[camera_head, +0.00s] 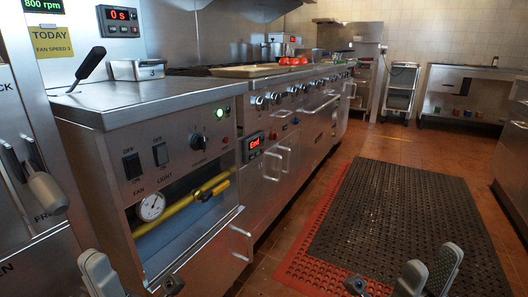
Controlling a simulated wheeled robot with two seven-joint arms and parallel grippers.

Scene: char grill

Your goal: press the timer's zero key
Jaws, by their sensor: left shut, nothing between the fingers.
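A small dark timer panel (120,20) with a red "0 s" readout is on the steel wall panel at the upper left. A row of small keys shows under its readout, too small to tell which is the zero key. My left gripper (98,270) is shut and empty at the bottom left, well below the timer and apart from it. My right gripper (428,270) is at the bottom right over the floor mat, with its fingers apart and nothing seen between them.
A steel counter (150,97) stands below the timer, with a black-handled tool (88,66) and a small steel container (138,70) on it. Its front carries switches and a gauge (151,206). Another red display (254,143) reads "End". A black mat (400,215) covers the aisle floor.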

